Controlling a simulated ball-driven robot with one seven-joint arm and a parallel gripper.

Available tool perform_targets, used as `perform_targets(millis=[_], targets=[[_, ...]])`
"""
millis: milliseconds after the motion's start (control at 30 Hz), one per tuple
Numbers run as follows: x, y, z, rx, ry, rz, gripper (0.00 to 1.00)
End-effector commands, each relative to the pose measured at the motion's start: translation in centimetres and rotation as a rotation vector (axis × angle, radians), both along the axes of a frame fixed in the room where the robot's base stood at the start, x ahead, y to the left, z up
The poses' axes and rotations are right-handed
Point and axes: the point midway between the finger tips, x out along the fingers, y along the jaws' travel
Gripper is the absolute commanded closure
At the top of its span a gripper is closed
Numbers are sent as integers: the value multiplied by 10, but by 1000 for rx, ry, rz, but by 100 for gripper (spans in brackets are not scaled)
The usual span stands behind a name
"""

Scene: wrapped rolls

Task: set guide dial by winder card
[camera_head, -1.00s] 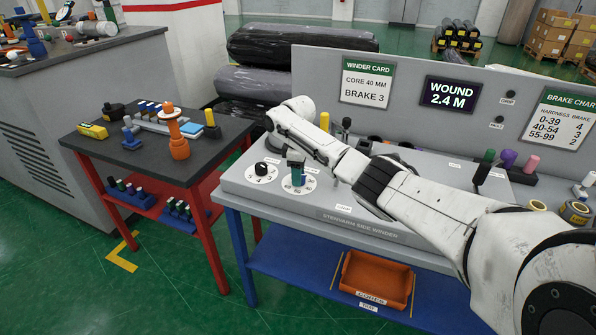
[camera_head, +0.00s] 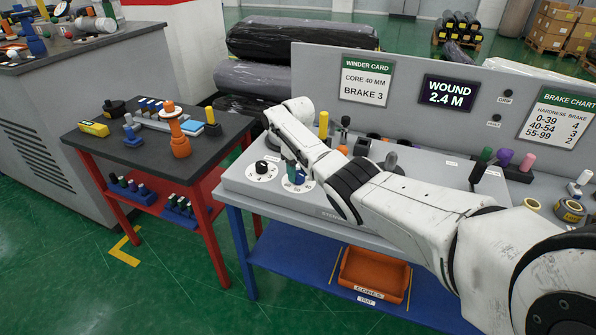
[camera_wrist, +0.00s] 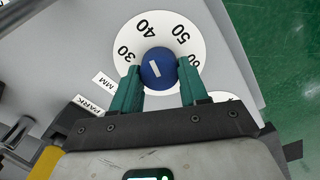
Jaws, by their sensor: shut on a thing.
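The winder card (camera_head: 366,80) on the back panel reads "CORE 40 MM" and "BRAKE 3". The guide dial is a white disc (camera_head: 298,186) at the front left of the winder top; it also shows in the wrist view (camera_wrist: 199,48), with 30, 40, 50 and 60 and an "MM" label. Its blue knob (camera_wrist: 160,70) has a short white mark, slanted in the picture; I cannot tell exactly which number it points to. My gripper (camera_wrist: 161,84) is shut on this knob, one teal finger on each side. In the head view my gripper (camera_head: 292,172) is partly hidden by my arm.
A second dial with a black knob (camera_head: 261,168) sits just left of the guide dial. A yellow post (camera_head: 323,125) and several dark knobs stand behind my arm. A dark-topped side table (camera_head: 150,150) stands left, and an orange bin (camera_head: 374,275) sits below.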

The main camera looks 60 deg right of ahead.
Motion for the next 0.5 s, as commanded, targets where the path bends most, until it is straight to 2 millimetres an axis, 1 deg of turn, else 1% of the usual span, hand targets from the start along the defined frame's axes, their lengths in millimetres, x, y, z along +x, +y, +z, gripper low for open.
perform_targets(millis=[500], targets=[[1,-1,2,-5,-3,-30,87]])
